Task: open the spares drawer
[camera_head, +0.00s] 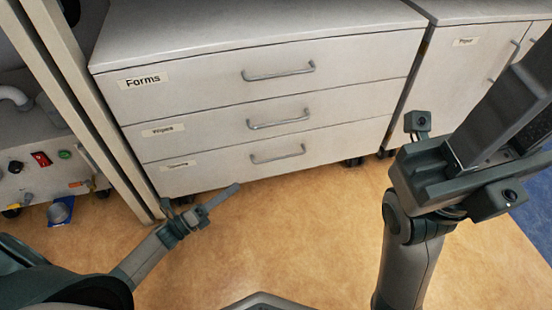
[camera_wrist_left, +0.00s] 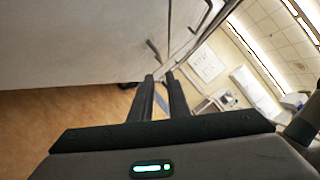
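A light grey cabinet holds three stacked drawers, all shut. The top drawer (camera_head: 215,80) is labelled Forms. The labels on the middle drawer (camera_head: 210,128) and bottom drawer (camera_head: 220,170) are too blurred to read surely, so I cannot tell which is spares. Each has a grey bar handle: top (camera_head: 278,74), middle (camera_head: 278,123), bottom (camera_head: 278,157). My left gripper (camera_head: 236,187) is below and left of the bottom handle in the picture, apart from it. In the left wrist view its fingers (camera_wrist_left: 161,76) show a narrow empty gap. My right arm is at the right; its fingers are unclear.
Another cabinet (camera_head: 455,65) stands to the right. A grey unit with coloured buttons (camera_head: 45,165) stands at the left behind a pale upright post (camera_head: 105,150). Tan floor (camera_head: 320,220) is open before the drawers. A blue mat (camera_head: 535,205) lies at the right.

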